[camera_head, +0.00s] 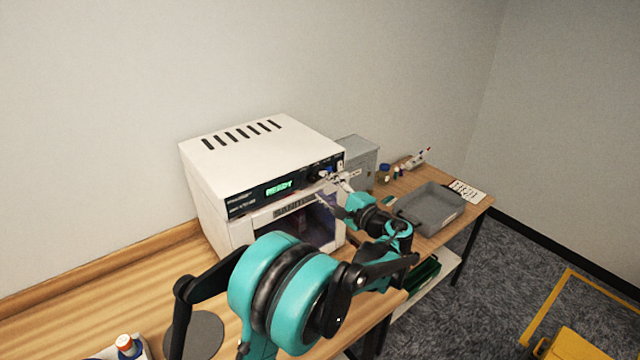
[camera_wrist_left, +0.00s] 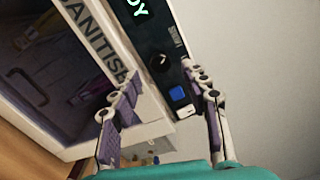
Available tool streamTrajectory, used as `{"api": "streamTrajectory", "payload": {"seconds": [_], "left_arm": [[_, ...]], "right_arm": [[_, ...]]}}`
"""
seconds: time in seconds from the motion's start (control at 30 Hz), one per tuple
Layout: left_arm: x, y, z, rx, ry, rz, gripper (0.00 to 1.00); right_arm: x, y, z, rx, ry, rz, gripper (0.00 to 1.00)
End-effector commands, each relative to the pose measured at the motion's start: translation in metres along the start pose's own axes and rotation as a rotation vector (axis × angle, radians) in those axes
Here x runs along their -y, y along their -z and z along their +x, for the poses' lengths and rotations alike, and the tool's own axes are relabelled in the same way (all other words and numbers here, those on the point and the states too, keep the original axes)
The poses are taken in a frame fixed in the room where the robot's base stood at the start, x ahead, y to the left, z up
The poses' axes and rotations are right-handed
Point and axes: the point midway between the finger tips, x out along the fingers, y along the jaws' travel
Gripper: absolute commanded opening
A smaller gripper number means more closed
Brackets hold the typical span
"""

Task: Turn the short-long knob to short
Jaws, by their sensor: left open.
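The white sanitiser machine (camera_head: 215,165) stands on the wooden table, its green display reading READY. In the left wrist view its dark control strip carries a round black knob (camera_wrist_left: 158,63) with a light mark, a blue button (camera_wrist_left: 177,94) and a small white switch (camera_wrist_left: 186,111). Small lettering beside the knob is too blurred to read. My left gripper (camera_head: 338,184) is at the right end of this strip. In the wrist view its fingers (camera_wrist_left: 163,82) are open, one on each side of the strip, with nothing held. The knob lies ahead between the fingertips. My right gripper is out of view.
A grey box (camera_head: 364,160) stands right behind the machine. A grey tray (camera_head: 432,208) and small bottles (camera_head: 384,172) are on the table to the right. A dark round disc (camera_head: 195,333) and a bottle (camera_head: 127,346) are at front left. A yellow frame (camera_head: 548,310) stands on the floor.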

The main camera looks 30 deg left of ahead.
Motion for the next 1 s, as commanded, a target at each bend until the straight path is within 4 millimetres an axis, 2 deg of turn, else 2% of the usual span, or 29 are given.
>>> {"api": "streamTrajectory", "payload": {"seconds": [0.13, 0.33, 0.9, 1.0], "left_arm": [[0.000, 0.001, -0.025, -0.004, 0.001, 0.000, 0.46], [0.000, 0.000, -0.043, -0.001, 0.000, 0.000, 0.46], [0.000, 0.000, -0.046, 0.000, -0.001, -0.001, 0.46], [-0.004, -0.005, -0.046, -0.012, -0.030, -0.013, 0.46]], "right_arm": [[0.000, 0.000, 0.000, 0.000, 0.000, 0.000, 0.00], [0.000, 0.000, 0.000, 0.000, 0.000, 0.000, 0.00], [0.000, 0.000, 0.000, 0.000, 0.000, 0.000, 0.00], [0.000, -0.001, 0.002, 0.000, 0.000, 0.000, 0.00]]}}
